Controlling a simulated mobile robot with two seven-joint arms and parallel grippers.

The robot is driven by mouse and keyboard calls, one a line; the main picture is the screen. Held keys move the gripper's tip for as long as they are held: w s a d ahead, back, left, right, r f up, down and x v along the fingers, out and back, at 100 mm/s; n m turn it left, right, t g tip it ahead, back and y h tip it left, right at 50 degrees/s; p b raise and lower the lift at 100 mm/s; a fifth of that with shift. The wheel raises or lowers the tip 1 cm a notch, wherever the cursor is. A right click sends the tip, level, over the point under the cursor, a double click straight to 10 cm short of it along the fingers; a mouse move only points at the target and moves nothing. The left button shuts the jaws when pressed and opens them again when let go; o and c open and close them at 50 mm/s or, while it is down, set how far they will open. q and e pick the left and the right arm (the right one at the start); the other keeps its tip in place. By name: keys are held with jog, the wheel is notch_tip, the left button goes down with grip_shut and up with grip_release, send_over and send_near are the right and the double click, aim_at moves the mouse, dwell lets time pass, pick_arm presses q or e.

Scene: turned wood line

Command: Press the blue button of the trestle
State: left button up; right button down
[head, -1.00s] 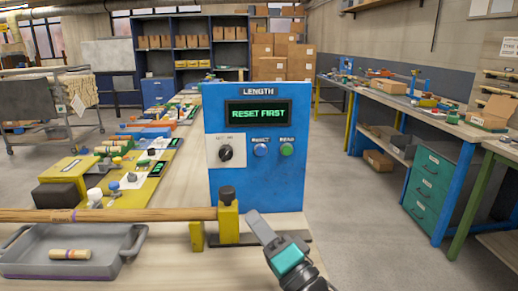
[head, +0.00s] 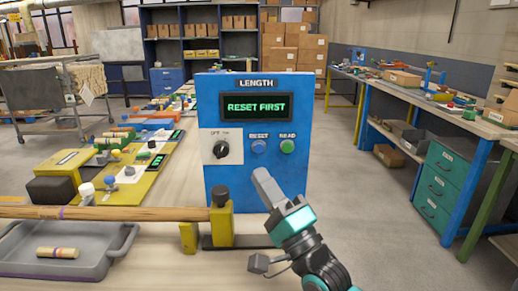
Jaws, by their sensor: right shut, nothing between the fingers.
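The trestle's upright blue panel (head: 220,102), labelled LENGTH, stands on the bench in the head view. Its screen (head: 256,107) reads RESET FIRST in green. The blue button (head: 259,146) sits under the label RESET, with a green button (head: 288,146) labelled READ to its right. A black knob (head: 222,150) on a white plate is at their left. My right gripper (head: 262,178) is shut and empty, its tip in the picture a little below the blue button. Whether it touches the panel cannot be told; the button is uncovered. My left gripper is out of view.
A long wooden rod (head: 110,212) lies across to a yellow post (head: 222,220) in front of the panel. A grey tray (head: 92,262) with a short wooden piece (head: 58,253) is at the lower left. Yellow fixtures (head: 137,183) stand further back at left.

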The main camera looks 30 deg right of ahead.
aim_at(259, 148)
jog(key=shift+w, duration=0.1)
pick_arm(q)
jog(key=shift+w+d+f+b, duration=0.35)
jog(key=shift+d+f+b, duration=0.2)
jog(key=shift+b, duration=0.65)
pick_arm(e)
jog(key=w+d, duration=0.4)
jog(key=w, duration=0.3)
jog(key=shift+w+d, duration=0.15)
jog(key=shift+d, duration=0.15)
jog(key=shift+w, duration=0.1)
dwell(0.6)
jog(key=shift+w+d, duration=0.2)
jog(key=shift+w, duration=0.1)
jog(key=shift+w+d, duration=0.2)
jog(key=shift+w, duration=0.1)
dwell(0.6)
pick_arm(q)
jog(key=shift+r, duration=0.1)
pick_arm(e)
jog(key=shift+s, duration=0.1)
pick_arm(q)
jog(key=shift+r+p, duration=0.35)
jog(key=shift+p, duration=0.05)
pick_arm(e)
jog(key=shift+s+a, duration=0.4)
jog(key=shift+s, duration=0.2)
